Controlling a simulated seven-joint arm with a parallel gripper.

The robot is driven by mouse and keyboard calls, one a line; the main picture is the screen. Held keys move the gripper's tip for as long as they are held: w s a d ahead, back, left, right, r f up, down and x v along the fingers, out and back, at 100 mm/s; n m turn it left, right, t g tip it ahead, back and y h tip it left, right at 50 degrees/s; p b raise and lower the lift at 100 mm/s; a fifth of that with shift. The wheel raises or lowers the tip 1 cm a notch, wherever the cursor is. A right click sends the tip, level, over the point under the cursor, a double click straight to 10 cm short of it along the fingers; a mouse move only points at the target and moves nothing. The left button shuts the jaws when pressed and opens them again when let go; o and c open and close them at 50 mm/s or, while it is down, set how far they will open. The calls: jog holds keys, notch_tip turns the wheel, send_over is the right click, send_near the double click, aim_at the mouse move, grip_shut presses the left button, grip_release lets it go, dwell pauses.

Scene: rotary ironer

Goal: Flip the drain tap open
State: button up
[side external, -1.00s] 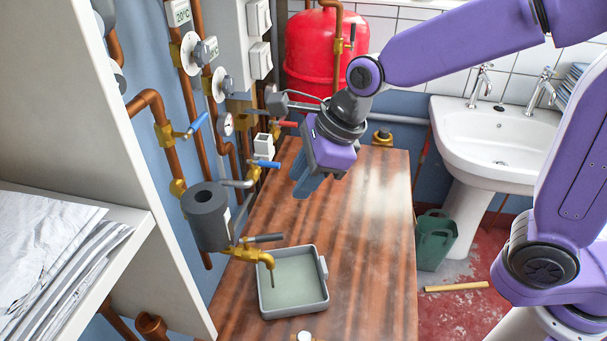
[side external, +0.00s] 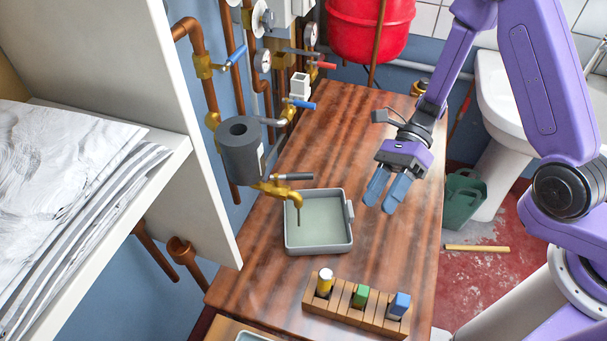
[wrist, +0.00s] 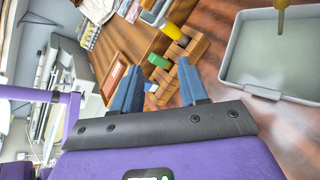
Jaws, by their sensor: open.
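The drain tap (side external: 276,190) is a brass tap with a dark grey lever handle (side external: 294,177), on pipework at the left of the wooden bench. Its spout points down over a grey tray (side external: 349,243) holding pale green liquid. My gripper (side external: 380,200) is open and empty above the bench, to the right of the tray and apart from the tap. In the wrist view my two blue fingers (wrist: 158,92) are spread with nothing between them. The tray (wrist: 226,62) and the spout's end (wrist: 281,14) show there at upper right; the tap's handle is out of that view.
A wooden rack (side external: 340,306) with yellow, green and blue items stands at the bench front. A grey cylinder (side external: 240,150) and a blue-handled valve (side external: 302,104) are near the tap. A white shelf with folded linen (side external: 70,190) flanks the left. Bench right of the tray is clear.

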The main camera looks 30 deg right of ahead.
jog(key=t+y, duration=0.1)
jog(key=y, duration=0.1)
jog(key=m+t+y, duration=0.3)
jog(key=m+t, duration=0.2)
jog(key=t, duration=0.7)
send_near(303, 174)
jog(key=x, duration=0.6)
jog(key=f+x, duration=0.1)
jog(key=x, duration=0.3)
grip_shut()
